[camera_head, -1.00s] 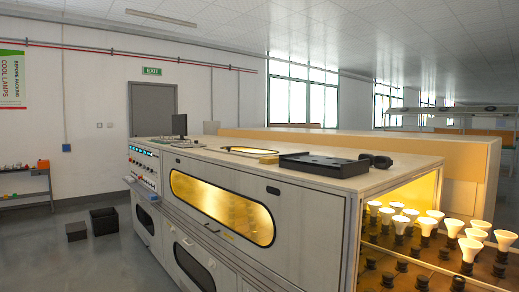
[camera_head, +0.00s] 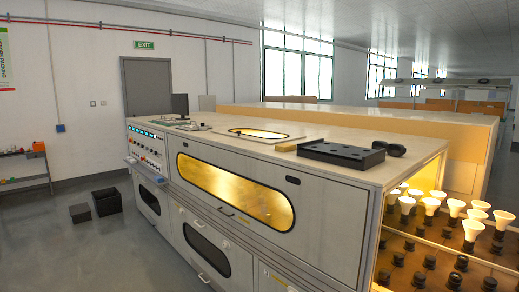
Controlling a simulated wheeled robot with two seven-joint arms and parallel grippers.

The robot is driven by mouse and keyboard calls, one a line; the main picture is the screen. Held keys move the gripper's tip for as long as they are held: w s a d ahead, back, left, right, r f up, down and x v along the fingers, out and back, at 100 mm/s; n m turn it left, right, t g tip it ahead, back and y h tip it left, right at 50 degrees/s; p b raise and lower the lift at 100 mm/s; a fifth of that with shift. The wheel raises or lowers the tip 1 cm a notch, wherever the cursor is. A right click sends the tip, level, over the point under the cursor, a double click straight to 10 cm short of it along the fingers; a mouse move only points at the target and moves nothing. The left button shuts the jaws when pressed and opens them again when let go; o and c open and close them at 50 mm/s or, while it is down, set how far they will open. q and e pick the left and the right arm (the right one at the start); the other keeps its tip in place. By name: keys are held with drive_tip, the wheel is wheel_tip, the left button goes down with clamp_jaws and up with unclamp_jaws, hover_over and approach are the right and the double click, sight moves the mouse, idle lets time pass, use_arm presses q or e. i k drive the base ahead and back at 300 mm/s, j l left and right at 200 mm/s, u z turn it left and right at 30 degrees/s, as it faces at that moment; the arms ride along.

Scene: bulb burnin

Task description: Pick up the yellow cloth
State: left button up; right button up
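I cannot make out a clear yellow cloth. A small flat tan-yellow item (camera_head: 286,147) lies on the top of the long grey cabinet (camera_head: 330,215), just left of a black tray (camera_head: 341,153). It is too small to tell whether it is cloth. Neither of my grippers shows in this view.
Lit bulbs (camera_head: 432,204) stand in the cabinet's open right end, beside several dark sockets. A rounded black object (camera_head: 397,150) and a monitor (camera_head: 180,105) are on top. Black boxes (camera_head: 107,201) sit on the floor at left. Open floor lies left of the cabinet.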

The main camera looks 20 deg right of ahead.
sight(284, 148)
drive_tip(key=i+j+u, duration=0.25)
drive_tip(key=i+j, duration=0.3)
drive_tip(key=i+j+u, duration=0.25)
drive_tip(key=i+j, duration=0.35)
drive_tip(key=i+j+u, duration=0.25)
drive_tip(key=i+j, duration=0.25)
drive_tip(key=i, duration=0.15)
drive_tip(key=i+z, duration=0.25)
drive_tip(key=i, duration=0.3)
drive_tip(key=i+j+z, duration=0.15)
drive_tip(key=i+z, duration=0.15)
drive_tip(key=i, duration=0.3)
drive_tip(key=i+j+z, duration=0.25)
drive_tip(key=i, duration=0.3)
drive_tip(key=i+l+z, duration=0.25)
drive_tip(key=z, duration=0.25)
drive_tip(key=i+l+z, duration=0.1)
drive_tip(key=i+z, duration=0.15)
drive_tip(key=z, duration=0.2)
drive_tip(key=i+z, duration=0.3)
drive_tip(key=z, duration=0.2)
drive_tip(key=i+z, duration=0.3)
drive_tip(key=z, duration=0.15)
drive_tip(key=i+j+z, duration=0.25)
drive_tip(key=z, duration=0.25)
